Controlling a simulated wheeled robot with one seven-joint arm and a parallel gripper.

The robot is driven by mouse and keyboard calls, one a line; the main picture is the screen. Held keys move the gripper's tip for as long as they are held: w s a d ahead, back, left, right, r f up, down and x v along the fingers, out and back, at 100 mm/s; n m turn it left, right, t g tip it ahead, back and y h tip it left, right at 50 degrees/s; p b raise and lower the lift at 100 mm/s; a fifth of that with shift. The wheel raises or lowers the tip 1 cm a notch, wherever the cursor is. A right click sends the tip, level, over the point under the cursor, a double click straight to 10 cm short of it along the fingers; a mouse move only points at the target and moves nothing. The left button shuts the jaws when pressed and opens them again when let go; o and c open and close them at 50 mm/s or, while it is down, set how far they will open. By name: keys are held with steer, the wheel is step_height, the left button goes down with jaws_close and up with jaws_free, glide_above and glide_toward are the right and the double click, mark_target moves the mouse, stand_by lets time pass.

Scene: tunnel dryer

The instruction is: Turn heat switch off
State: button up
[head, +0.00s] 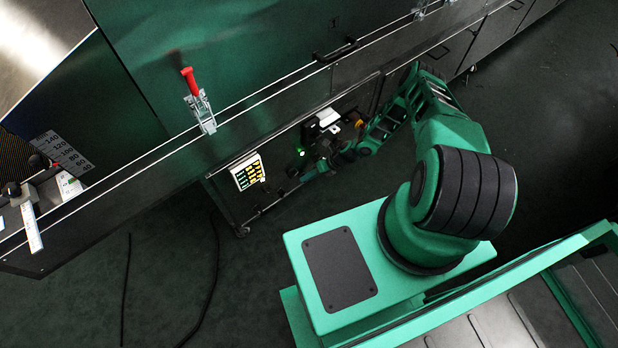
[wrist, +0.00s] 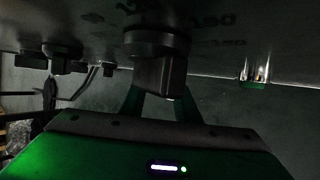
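A dark rotary knob (wrist: 160,75) with a round collar sits on the control panel (wrist: 215,40) in the wrist view. I take it for the heat switch, but its label is too dark to read. My gripper (wrist: 160,103) is right at this knob, with its two green fingers apart, one at each side of the handle. The fingertips are partly hidden by the knob, so I cannot tell whether they touch it. In the head view my gripper (head: 313,174) is low by the machine's side, small and dark, and the knob cannot be made out.
More dark knobs (wrist: 62,55) stand left on the panel, and a lit metal-rimmed part (wrist: 255,72) is at right. Cables (head: 215,270) lie on the floor.

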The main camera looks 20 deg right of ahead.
steer(key=v, duration=1)
steer(key=shift+d+r, duration=0.2)
steer(key=shift+r, duration=0.15)
steer(key=shift+s, duration=0.1)
